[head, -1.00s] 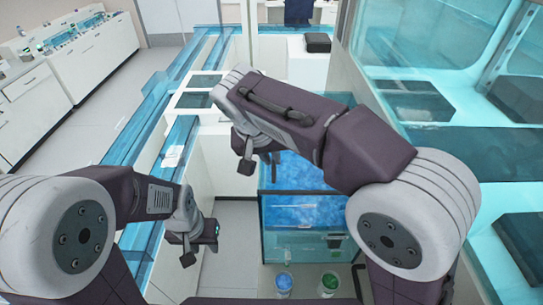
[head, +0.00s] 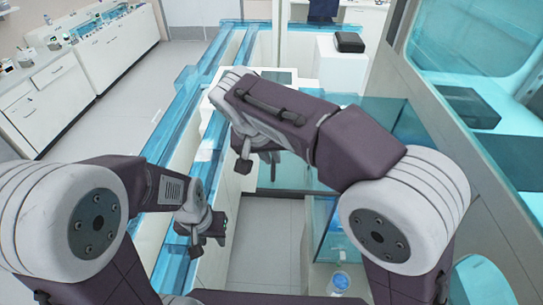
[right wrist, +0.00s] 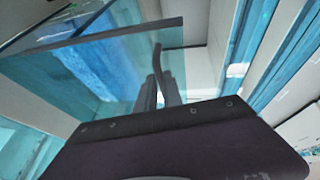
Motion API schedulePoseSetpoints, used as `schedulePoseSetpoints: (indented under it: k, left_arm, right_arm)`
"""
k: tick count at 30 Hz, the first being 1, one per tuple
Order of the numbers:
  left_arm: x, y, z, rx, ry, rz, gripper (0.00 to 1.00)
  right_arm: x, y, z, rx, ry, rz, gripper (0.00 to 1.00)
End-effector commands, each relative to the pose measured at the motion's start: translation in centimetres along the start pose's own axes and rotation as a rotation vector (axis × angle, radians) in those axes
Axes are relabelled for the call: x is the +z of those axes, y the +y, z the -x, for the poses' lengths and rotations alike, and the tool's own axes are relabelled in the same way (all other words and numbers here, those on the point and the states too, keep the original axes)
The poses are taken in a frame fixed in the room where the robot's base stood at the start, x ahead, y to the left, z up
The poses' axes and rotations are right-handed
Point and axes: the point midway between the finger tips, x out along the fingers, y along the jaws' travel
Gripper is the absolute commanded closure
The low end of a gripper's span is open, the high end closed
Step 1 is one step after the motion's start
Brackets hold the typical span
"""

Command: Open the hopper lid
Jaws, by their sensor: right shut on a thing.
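My right gripper (head: 257,160) is in the middle of the head view, left of the hopper. In the right wrist view its fingers (right wrist: 160,90) are shut at the right edge of a clear teal panel (right wrist: 90,70), which looks like the hopper lid. The exact contact is hard to see. Blue material shows through the panel. In the head view the hopper (head: 328,225) is a teal clear-walled box, mostly hidden behind my right arm. My left gripper (head: 207,242) hangs open and empty at the lower left, beside the blue track.
A cup of blue pieces (head: 340,281) stands at the hopper's foot. Blue track (head: 185,115) runs along the white bench. A black case (head: 350,42) sits on a white block. A large glass-fronted cabinet (head: 470,100) fills the right. Open floor (head: 262,240) lies between track and hopper.

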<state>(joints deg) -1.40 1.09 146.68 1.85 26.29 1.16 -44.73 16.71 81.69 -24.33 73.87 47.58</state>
Motion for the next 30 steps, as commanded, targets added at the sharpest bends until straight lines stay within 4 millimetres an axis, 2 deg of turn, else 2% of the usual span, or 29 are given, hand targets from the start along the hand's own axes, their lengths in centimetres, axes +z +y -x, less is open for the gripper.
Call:
schedulePoseSetpoints:
  k: [11, 12, 14, 23, 26, 30]
  left_arm:
    - [0.0, 0.0, 0.0, 0.0, 0.0, -0.001, 0.64]
    - [0.0, 0.0, 0.0, 0.0, 0.0, 0.0, 0.64]
    - [0.0, 0.0, 0.0, 0.0, 0.0, -0.001, 0.64]
    - [0.0, 0.0, 0.0, 0.0, 0.0, 0.0, 0.64]
    - [0.0, 0.0, -0.1, 0.0, 0.0, 0.0, 0.64]
    - [0.0, 0.0, 0.1, 0.0, 0.0, 0.0, 0.64]
  right_arm:
    - [-0.2, 0.1, 0.0, 0.001, 0.008, -0.001, 1.0]
    - [-0.3, 0.1, 0.0, 0.001, 0.008, -0.001, 0.81]
    - [-0.2, 0.1, 0.0, 0.001, 0.007, -0.001, 0.67]
    - [-0.1, 0.1, 0.1, 0.001, 0.003, 0.0, 0.67]
    - [-0.2, -0.1, 1.3, -0.001, 0.005, 0.0, 0.67]
    - [-0.4, -0.3, 4.5, -0.002, 0.006, 0.001, 0.67]
